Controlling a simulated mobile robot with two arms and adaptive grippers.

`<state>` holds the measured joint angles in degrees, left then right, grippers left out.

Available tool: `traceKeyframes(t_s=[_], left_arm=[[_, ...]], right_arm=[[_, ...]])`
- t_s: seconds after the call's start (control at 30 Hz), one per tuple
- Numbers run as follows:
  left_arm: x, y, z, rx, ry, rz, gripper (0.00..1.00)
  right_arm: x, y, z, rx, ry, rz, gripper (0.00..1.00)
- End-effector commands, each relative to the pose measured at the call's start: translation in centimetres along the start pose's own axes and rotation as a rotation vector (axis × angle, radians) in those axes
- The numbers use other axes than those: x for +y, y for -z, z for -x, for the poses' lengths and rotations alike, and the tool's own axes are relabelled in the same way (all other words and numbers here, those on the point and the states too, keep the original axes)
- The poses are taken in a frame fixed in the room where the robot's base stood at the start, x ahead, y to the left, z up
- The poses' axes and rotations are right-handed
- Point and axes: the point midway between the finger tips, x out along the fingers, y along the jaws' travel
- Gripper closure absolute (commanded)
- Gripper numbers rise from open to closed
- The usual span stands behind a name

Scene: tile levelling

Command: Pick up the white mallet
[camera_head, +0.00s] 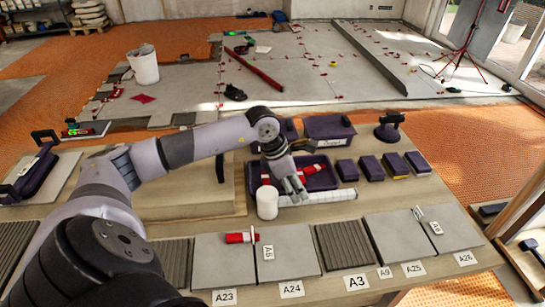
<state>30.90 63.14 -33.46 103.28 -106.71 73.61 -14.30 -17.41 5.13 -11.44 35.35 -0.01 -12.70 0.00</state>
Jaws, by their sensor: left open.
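A white cylinder (267,202) stands at the front left corner of a dark purple tray on the workbench. It may be the white mallet's head, but I cannot make out a handle. My left gripper (293,184) reaches over the tray from the left, pointing down. It is open, with its fingers just right of and slightly above the white cylinder. I cannot tell whether they touch anything. The tray (325,181) holds red and white items, partly hidden by my gripper. My right gripper is not in view.
Purple-black blocks (372,168) lie right of the tray. A dark purple box (330,129) and a suction lifter (388,128) stand behind. Grey tiles (287,252) with labels and a red-white tool (241,238) line the front. A white bucket (144,66) stands on the floor beyond.

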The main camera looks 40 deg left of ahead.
Motion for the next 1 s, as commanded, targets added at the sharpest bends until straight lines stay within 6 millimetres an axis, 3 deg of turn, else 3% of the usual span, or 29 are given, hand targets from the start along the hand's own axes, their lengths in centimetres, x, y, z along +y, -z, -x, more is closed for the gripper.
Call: traceKeyframes(t_s=[0.17,0.5,0.77,1.0], left_arm=[[-0.1,0.1,-1.1,0.002,0.002,0.000,0.57],[-0.1,0.4,-5.4,-0.001,0.000,0.000,0.57],[-0.1,0.5,-5.7,0.000,-0.002,0.000,0.57],[-0.1,0.5,-5.6,0.000,-0.001,0.000,0.73]], right_arm=[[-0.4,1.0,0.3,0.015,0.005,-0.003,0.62],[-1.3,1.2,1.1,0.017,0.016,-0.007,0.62],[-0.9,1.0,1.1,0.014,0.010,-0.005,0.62],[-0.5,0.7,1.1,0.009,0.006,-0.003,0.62]])
